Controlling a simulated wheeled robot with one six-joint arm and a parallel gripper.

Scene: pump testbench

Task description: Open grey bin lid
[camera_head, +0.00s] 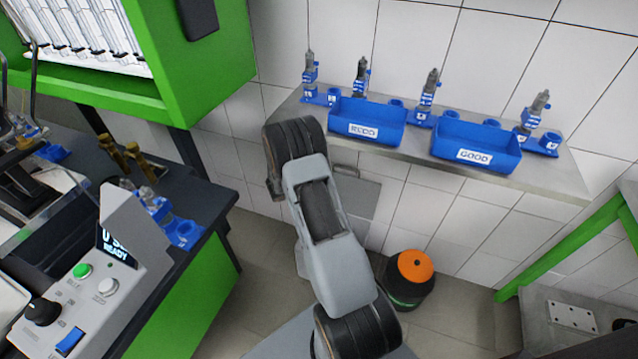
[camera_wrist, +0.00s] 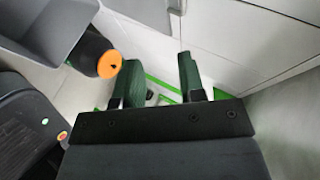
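A flat grey box-like shape with a small handle-like strip (camera_head: 362,196) sits low against the tiled wall, under the shelf and partly behind my arm. It may be the grey bin, its lid seeming shut; I cannot tell for sure. My gripper (camera_wrist: 158,64) shows in the wrist view with its two green-padded fingers apart and nothing between them. In the head view the gripper is hidden behind my arm, near the left end of the shelf. I cannot make out the bin lid clearly in the wrist view.
A shelf (camera_head: 405,153) holds a blue REDO tray (camera_head: 367,131), a blue GOOD tray (camera_head: 476,155) and several pumps. A black round body with an orange top (camera_head: 415,266) stands right of my arm. A green-sided bench (camera_head: 180,300) stands left.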

